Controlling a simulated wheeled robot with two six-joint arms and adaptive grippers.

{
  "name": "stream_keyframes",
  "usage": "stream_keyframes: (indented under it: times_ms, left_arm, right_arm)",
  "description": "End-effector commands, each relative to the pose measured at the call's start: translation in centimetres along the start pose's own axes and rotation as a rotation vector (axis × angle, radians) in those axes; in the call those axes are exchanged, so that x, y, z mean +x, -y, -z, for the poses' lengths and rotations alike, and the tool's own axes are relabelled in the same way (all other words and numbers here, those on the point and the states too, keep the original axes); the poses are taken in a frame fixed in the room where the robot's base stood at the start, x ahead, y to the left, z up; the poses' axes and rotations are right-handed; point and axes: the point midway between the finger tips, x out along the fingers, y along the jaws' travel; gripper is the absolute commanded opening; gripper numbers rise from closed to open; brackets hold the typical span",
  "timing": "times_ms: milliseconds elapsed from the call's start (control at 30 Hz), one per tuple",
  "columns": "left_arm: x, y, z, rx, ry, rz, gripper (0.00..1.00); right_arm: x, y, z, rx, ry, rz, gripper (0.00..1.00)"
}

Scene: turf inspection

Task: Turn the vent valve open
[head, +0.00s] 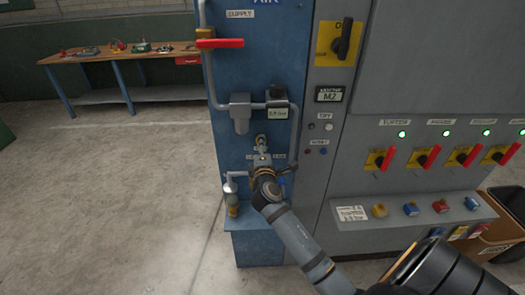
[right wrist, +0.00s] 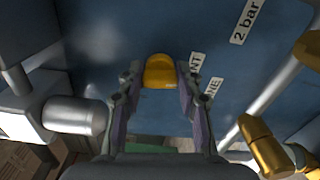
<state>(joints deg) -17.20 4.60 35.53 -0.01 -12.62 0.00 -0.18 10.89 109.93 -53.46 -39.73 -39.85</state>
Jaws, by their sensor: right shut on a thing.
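The yellow vent valve knob (right wrist: 159,70) sits on the blue panel in the right wrist view. Beside it are white labels, partly hidden, ending in "NT" and "NE". My right gripper (right wrist: 159,86) has one finger on each side of the knob and is shut on it. In the head view my right gripper (head: 262,167) is against the lower part of the blue air panel (head: 258,70), and it mostly hides the knob. My left gripper is not in view.
A red supply lever (head: 219,43) is higher on the panel. A grey pipe loop and filter (head: 240,112) are above my gripper. A grey cabinet (head: 430,75) with several red-handled switches stands right. A workbench (head: 120,55) is at the back left; the left floor is clear.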

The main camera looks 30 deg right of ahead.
Motion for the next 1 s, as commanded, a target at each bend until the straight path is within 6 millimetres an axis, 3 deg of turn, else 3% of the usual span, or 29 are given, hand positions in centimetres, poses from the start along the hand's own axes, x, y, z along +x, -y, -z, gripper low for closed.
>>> stream_keyframes:
  times_ms: [400,867,900,1000]
  left_arm:
    - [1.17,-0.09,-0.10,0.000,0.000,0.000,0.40]
    - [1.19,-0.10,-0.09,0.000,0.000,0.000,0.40]
    - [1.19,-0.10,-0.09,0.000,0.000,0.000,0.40]
    - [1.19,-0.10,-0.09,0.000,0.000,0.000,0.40]
  right_arm:
    - [-0.01,0.21,0.02,0.141,0.000,0.002,0.04]
    - [-0.01,0.18,0.00,0.151,0.001,0.003,0.04]
    - [-0.01,0.18,0.00,0.151,0.001,0.003,0.38]
    - [-0.01,0.16,0.00,0.151,0.001,0.002,0.52]
